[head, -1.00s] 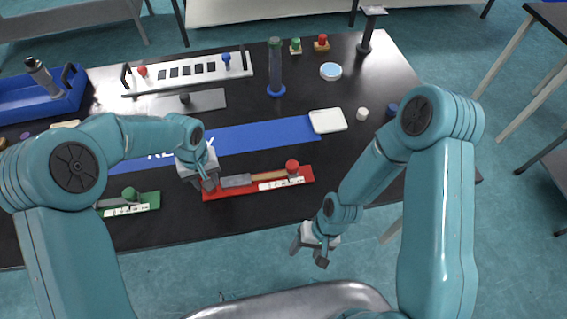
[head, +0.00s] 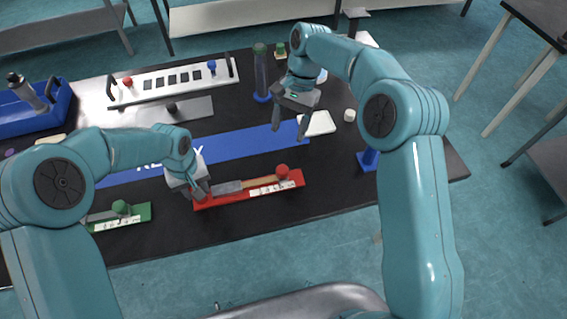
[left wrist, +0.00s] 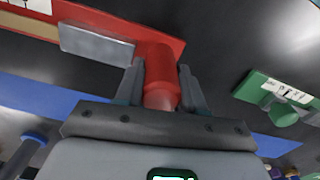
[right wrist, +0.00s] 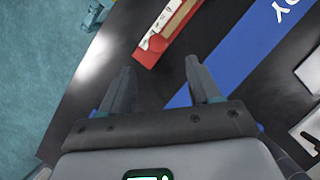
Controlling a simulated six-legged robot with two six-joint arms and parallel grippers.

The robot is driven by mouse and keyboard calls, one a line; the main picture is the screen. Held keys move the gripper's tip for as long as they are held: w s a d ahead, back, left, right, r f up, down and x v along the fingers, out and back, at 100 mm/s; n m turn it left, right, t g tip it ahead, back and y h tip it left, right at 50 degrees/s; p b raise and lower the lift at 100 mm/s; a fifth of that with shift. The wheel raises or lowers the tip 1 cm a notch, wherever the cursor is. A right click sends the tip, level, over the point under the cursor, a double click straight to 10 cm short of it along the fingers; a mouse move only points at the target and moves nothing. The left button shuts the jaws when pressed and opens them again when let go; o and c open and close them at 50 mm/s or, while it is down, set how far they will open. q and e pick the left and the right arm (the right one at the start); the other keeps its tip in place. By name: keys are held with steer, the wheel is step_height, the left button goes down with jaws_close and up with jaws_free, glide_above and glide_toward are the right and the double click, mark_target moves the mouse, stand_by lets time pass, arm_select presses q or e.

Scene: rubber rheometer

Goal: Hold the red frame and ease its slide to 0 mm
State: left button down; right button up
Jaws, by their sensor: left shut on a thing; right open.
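The red frame (head: 240,196) lies on the black table in the head view, with a grey block, a tan strip, a white scale and a red knob (head: 282,171) at its right end. My left gripper (head: 199,194) is at its left end. In the left wrist view my left gripper (left wrist: 160,78) is shut on the frame's red upright post (left wrist: 160,80). My right gripper (head: 289,136) is open and empty, above the table beyond the knob end. In the right wrist view part of the red frame (right wrist: 172,30) shows ahead of the open fingers (right wrist: 160,68). The scale reading is too small to tell.
A green frame (head: 140,212) lies to the left of the red one. A blue strip (head: 235,145) runs behind it. A white tray (head: 319,124), a dark upright cylinder (head: 261,72) and a blue stand (head: 368,160) are near my right arm. Table is clear before the red frame.

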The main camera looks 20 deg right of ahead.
mark_target(283, 168)
steer(key=shift+m, duration=0.3)
steer(key=x, duration=0.4)
steer(key=d+x, duration=0.1)
steer(key=x, duration=0.7)
steer(key=shift+w+d+f, duration=0.15)
steer(key=shift+f, duration=0.4)
